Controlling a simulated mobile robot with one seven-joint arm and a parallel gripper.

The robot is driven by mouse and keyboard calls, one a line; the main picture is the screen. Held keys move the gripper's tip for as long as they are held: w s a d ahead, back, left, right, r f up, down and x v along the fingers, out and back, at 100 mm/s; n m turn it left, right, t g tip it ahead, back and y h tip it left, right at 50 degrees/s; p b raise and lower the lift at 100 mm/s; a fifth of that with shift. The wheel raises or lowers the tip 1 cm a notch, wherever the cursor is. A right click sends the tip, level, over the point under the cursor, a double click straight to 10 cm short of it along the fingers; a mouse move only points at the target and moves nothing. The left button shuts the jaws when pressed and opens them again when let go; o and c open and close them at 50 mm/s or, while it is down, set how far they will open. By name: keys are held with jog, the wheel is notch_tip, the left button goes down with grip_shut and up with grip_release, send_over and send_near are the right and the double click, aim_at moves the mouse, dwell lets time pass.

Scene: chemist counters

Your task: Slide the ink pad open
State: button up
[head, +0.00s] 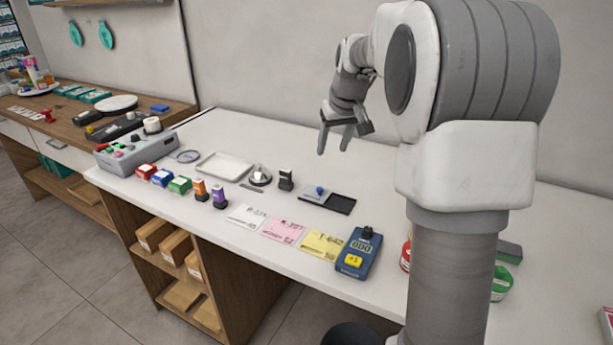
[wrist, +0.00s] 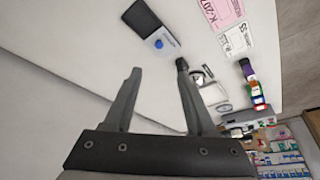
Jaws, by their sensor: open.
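The ink pad (head: 340,204) lies on the white counter, with a black part on the right and a grey lid (head: 312,195) with a blue knob on the left. In the wrist view the ink pad (wrist: 142,18) shows its black part at the top and the pale lid (wrist: 165,42) with the blue knob nearer my fingers. The black part is in plain sight beside the lid. My gripper (head: 333,146) is open and empty, in the air above and behind the ink pad. In the wrist view its spread fingertips (wrist: 160,68) point toward the lid, apart from it.
A black-handled stamp (head: 286,180) and a round metal item (head: 260,176) stand left of the pad. White, pink and yellow slips (head: 283,231) and a blue counter device (head: 358,254) lie in front. The counter behind the pad is clear.

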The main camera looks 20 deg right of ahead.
aim_at(321, 189)
jog(key=b+x, duration=0.1)
jog(key=x, duration=1.1)
jog(key=b+x, duration=0.1)
jog(key=x, duration=0.5)
jog(key=shift+w+d+r+b, duration=0.15)
jog(key=shift+w+b, duration=0.15)
jog(key=shift+w, duration=0.1)
jog(key=shift+c, duration=0.3)
grip_shut()
jog(key=shift+s, duration=0.1)
